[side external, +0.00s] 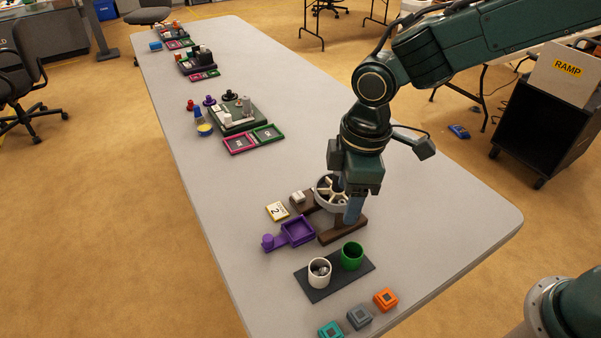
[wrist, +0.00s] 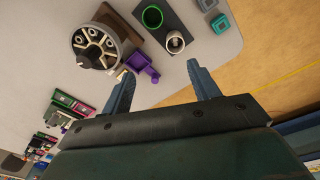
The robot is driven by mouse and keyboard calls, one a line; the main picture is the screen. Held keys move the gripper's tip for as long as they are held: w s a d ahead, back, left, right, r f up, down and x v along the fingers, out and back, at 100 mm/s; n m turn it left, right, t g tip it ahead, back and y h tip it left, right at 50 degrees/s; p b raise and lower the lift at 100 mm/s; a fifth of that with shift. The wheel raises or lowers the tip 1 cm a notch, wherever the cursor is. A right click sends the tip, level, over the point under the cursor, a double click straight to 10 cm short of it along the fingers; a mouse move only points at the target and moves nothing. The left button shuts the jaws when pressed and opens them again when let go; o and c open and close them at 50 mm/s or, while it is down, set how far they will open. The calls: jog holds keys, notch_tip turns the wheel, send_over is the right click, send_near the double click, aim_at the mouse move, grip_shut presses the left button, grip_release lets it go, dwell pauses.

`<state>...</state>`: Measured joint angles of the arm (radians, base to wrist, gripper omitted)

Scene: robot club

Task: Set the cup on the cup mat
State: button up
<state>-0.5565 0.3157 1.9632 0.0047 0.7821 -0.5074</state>
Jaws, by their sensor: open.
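A white cup (side external: 318,281) with small grey contents and a green cup (side external: 351,257) stand upright on a dark rectangular mat (side external: 322,293) near the front of the table. In the wrist view the white cup (wrist: 174,46), the green cup (wrist: 152,17) and the mat (wrist: 179,18) are at the top. My gripper (side external: 347,200) points down behind the cups, in front of a wheel-like part on a brown base. In the wrist view my gripper (wrist: 161,69) is open, with nothing between its fingers. It is apart from both cups.
The round spoked part (side external: 328,203) on a brown base (side external: 345,230) is close to my fingers. A purple tray (side external: 297,232) and a yellow-edged card (side external: 277,211) lie left of it. Teal, grey and orange blocks (side external: 385,298) line the front edge.

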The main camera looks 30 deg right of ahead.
jog(key=s+d+r+m+t, duration=0.1)
jog(key=s+d+r+m, duration=0.2)
jog(key=d+r, duration=0.3)
jog(key=s+d+r+m+t, duration=0.1)
jog(key=s+d+r+m, duration=0.2)
jog(key=d+r, duration=0.3)
jog(key=s+d+m+t, duration=0.2)
jog(key=s+d+m, duration=0.4)
jog(key=s+d, duration=0.3)
jog(key=shift+s+d+r+t, duration=0.3)
jog(key=shift+s+d+t, duration=0.1)
jog(key=shift+s, duration=0.8)
